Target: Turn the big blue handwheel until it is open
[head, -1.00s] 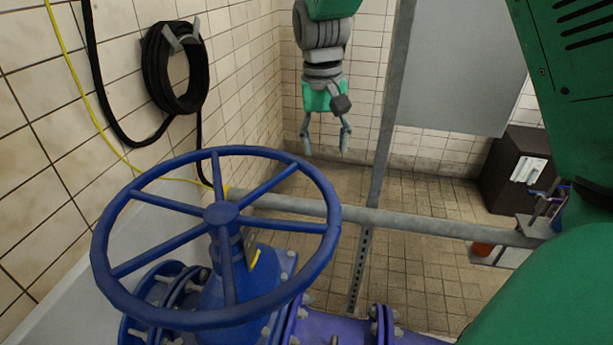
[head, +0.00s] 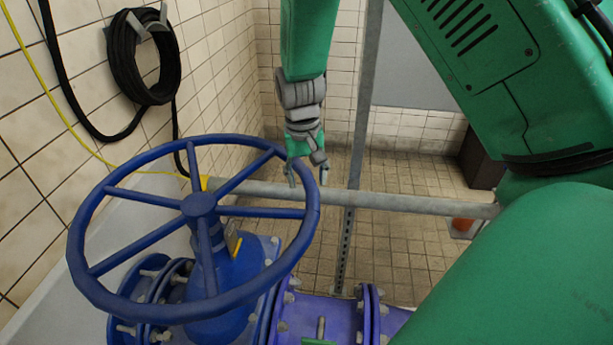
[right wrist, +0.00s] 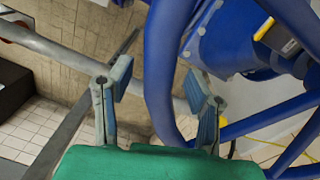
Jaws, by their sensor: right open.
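The big blue handwheel (head: 200,204) lies nearly flat on top of its blue valve (head: 215,290), in the left half of the head view. My right gripper (head: 308,174) is at the wheel's far right rim, pointing down. In the right wrist view, my right gripper (right wrist: 160,92) is open. The blue rim (right wrist: 163,70) crosses between its two fingers, and I see no clear contact with either finger. Spokes and the valve show to the right in that view. My left gripper is not in view.
A grey horizontal pipe (head: 400,204) runs behind the wheel and meets a grey upright post (head: 352,190). A coiled black hose (head: 140,70) hangs on the tiled wall.

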